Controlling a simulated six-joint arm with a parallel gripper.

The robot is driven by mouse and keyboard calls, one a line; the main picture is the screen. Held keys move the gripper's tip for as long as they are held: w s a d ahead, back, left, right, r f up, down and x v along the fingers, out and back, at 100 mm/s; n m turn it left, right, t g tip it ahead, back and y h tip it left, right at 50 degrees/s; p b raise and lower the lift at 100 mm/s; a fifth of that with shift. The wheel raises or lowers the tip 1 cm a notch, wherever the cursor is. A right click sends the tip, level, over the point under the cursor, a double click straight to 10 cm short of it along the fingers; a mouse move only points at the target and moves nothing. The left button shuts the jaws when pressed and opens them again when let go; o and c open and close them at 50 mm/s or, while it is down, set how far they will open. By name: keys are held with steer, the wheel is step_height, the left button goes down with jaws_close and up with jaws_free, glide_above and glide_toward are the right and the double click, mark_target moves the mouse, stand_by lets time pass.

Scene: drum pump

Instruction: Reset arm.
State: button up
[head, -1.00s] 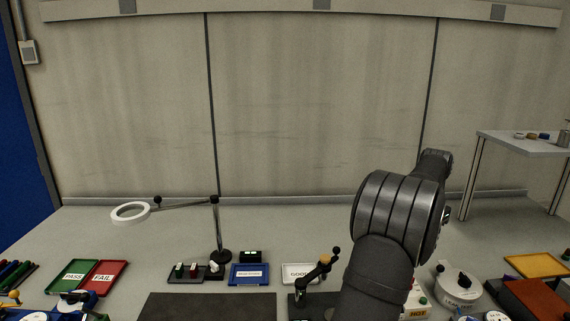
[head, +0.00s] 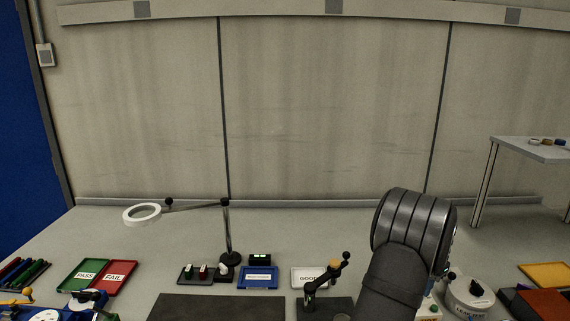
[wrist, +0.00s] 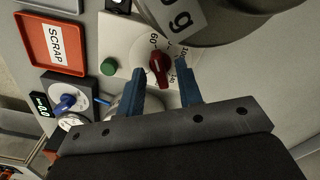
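My gripper (wrist: 160,92) shows in the wrist view with its two blue fingers apart and nothing between them. Past the fingertips is a white panel (wrist: 125,38) with a red knob (wrist: 159,68), a green button (wrist: 108,66) and a printed number scale. Whether the fingers touch the knob I cannot tell, but it appears beyond them. In the head view my arm stands at the lower right and the gripper is hidden behind it. A drum pump is not clearly identifiable in either view.
A red SCRAP tray (wrist: 52,44) and a dial unit with a blue knob (wrist: 66,102) are beside the panel. A large grey rounded body overhangs the top of the wrist view. In the head view, a ring lamp (head: 142,214), PASS tray (head: 82,275) and FAIL tray (head: 113,277) stand left.

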steer(key=shift+r, duration=0.15)
step_height(320, 180, up, 17)
step_height(320, 180, down, 17)
steer(key=shift+f, duration=0.2)
steer(key=m, duration=0.4)
steer(key=shift+r+m, duration=0.1)
steer(key=shift+m, duration=0.2)
steer(key=m, duration=0.5)
steer(key=shift+w+m, duration=0.1)
steer(key=shift+m, duration=0.2)
stand_by(0.7)
step_height(320, 180, up, 17)
steer(key=a+n, duration=0.1)
steer(key=n, duration=0.7)
steer(key=f, duration=1.7)
steer(key=shift+s+f, duration=0.15)
steer(key=shift+s, duration=0.15)
